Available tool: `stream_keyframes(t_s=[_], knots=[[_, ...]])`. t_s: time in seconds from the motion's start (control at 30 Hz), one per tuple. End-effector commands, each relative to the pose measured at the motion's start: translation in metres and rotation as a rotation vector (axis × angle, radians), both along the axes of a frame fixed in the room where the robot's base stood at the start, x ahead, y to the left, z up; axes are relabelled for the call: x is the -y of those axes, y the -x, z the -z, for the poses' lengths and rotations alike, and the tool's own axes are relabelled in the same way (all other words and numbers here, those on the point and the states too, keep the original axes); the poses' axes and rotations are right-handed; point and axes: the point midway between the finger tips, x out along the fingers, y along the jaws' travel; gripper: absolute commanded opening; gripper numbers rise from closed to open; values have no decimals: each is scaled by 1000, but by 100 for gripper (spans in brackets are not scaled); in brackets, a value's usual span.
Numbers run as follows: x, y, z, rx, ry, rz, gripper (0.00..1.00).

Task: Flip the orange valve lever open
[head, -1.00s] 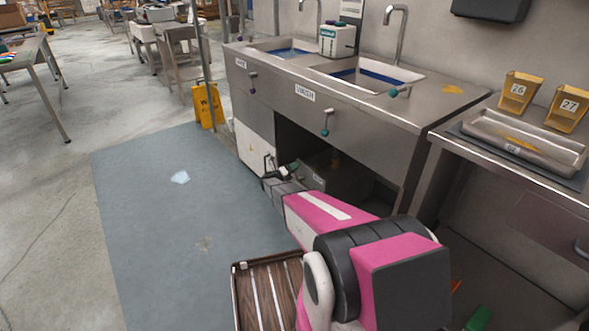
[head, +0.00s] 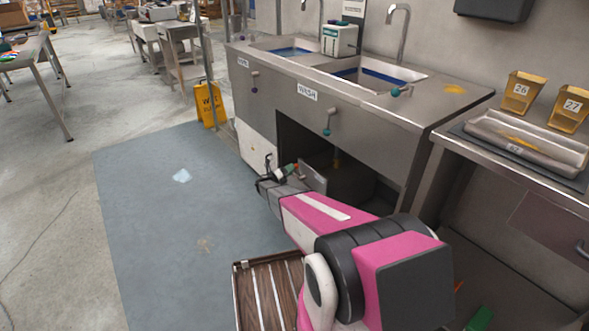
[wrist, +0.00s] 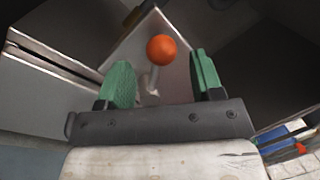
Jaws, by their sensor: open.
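In the wrist view an orange ball knob (wrist: 161,49) tops a short pale metal lever (wrist: 151,80), standing in front of a light grey panel (wrist: 178,22). My gripper (wrist: 163,78) is open, with one green-padded finger left of the lever and one right of it. The knob shows between and a little beyond the fingertips; I cannot tell whether a pad touches the lever. In the head view my gripper (head: 278,174) is small, low at the opening under the sink counter, and the lever there is mostly hidden.
The steel sink counter (head: 400,125) has an open dark space below. A yellow floor sign (head: 209,104) stands to the left. A side table (head: 520,158) with a metal tray stands right. The blue-grey floor is mostly clear.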

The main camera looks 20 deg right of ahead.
Motion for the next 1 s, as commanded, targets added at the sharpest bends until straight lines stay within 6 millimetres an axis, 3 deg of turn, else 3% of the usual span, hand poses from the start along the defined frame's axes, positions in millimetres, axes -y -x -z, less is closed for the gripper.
stream_keyframes(t_s=[0.2, 0.4, 1.0], knots=[[-40, 13, 8, -1, 0, -4, 60], [-61, 20, 12, 0, 0, -2, 60], [-64, 24, 11, 8, -9, 1, 60]])
